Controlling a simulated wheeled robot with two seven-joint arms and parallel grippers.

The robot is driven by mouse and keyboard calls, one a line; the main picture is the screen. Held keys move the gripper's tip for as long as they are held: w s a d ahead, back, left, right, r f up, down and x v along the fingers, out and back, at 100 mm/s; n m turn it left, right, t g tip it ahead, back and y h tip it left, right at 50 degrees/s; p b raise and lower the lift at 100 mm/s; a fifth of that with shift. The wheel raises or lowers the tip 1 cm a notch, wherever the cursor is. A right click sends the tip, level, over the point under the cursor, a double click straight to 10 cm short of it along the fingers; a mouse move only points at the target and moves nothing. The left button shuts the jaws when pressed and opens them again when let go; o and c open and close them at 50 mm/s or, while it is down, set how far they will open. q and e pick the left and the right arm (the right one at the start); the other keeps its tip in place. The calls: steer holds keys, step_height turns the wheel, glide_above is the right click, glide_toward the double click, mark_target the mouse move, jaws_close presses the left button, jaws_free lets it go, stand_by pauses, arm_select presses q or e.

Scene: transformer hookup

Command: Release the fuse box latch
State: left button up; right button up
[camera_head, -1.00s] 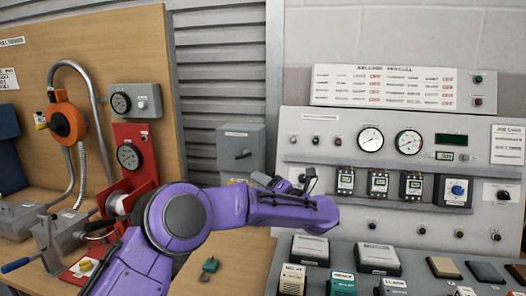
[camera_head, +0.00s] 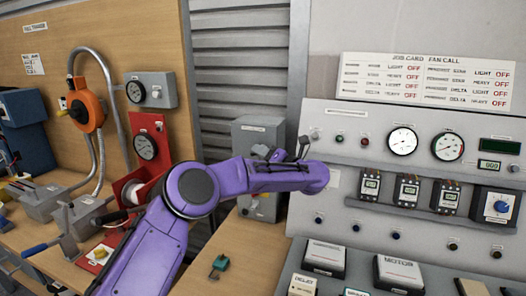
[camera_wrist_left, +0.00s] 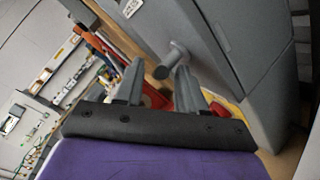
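The fuse box is a grey wall box (camera_head: 250,134), standing in front of the slatted shutter in the head view. My left arm crosses in front of its middle. In the left wrist view the grey box (camera_wrist_left: 245,50) fills the upper right, and a short round latch knob (camera_wrist_left: 163,72) sticks out from it. My left gripper (camera_head: 283,152) is at the front of the box. In the left wrist view its two fingers (camera_wrist_left: 158,82) are apart, with the knob's end showing near and between their tips. I cannot tell whether they touch it. My right gripper is not in view.
A control panel (camera_head: 335,185) with gauges and meters stands to the right. On the left, a wooden board (camera_head: 60,25) carries an orange round unit (camera_head: 88,105) and a red gauge mount (camera_head: 150,125). A small green part (camera_head: 220,263) lies on the bench.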

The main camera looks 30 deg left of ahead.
arm_select(q)
steer(key=shift+s+r, duration=0.1)
jaws_close()
steer(key=m+y+b, duration=0.1)
steer(key=b, duration=0.1)
steer(key=m+t+y+b, duration=0.1)
steer(key=b, duration=0.1)
steer(key=y+b, duration=0.1)
steer(key=b, duration=0.1)
steer(key=shift+a+f+m+t+y, duration=0.1)
steer(key=shift+f+m+t+y, duration=0.2)
steer(key=shift+m+t, duration=0.1)
jaws_free()
